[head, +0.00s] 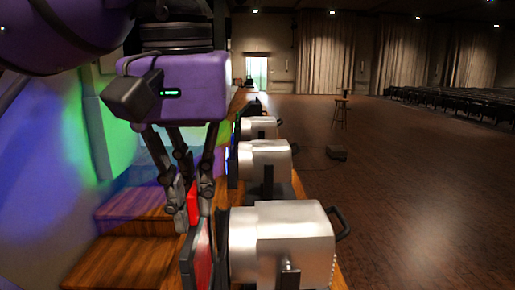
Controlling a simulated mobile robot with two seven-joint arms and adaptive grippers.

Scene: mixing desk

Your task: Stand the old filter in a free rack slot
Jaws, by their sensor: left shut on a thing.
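My left gripper (193,204), below a purple arm body, points down at the left of the head view. Its fingers are shut on a red piece. Directly below the fingertips is a thin upright red panel with a dark grey frame (198,258), seen nearly edge-on, which I take to be the filter. I cannot tell whether the red piece between the fingers is part of this panel. The panel's lower end is cut off by the picture edge. I cannot make out a rack or its slots. My right gripper is not in view.
A silver box-shaped unit with a black handle (283,243) stands close to the panel's right. Similar silver units (263,160) line up behind it. Wooden steps (132,212) are at left. Open wooden floor (420,190) with a stool (341,112) lies to the right.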

